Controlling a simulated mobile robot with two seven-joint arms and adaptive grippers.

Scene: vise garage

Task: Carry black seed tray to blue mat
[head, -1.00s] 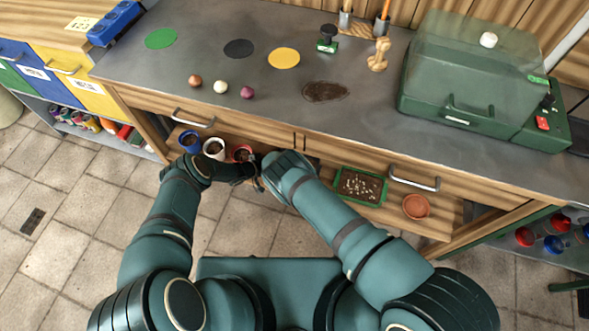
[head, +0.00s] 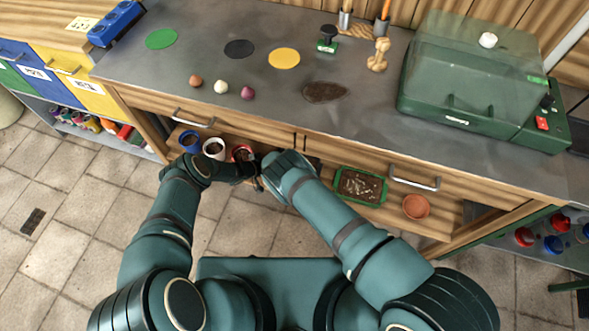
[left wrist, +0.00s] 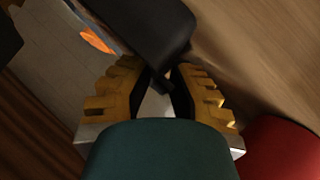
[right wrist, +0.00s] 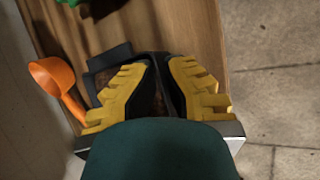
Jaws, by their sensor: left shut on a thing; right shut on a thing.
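The black seed tray (right wrist: 107,60) shows in the right wrist view as a dark tray with brown soil, on or just above the wooden shelf. My right gripper (right wrist: 158,62) is shut on it. In the left wrist view a black part of the tray (left wrist: 145,35) lies across the fingertips of my left gripper (left wrist: 160,75), which is shut on it. In the head view both hands are close together at the shelf's front, and my arms mostly hide the tray. I cannot make out a blue mat in any view.
A red pot (head: 242,153), white pot (head: 214,148) and blue pot (head: 190,141) stand left of the hands. A green tray (head: 361,186) and terracotta dish (head: 415,206) stand right. An orange scoop (right wrist: 56,84) lies close by. The worktop (head: 210,65) is above; floor in front is clear.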

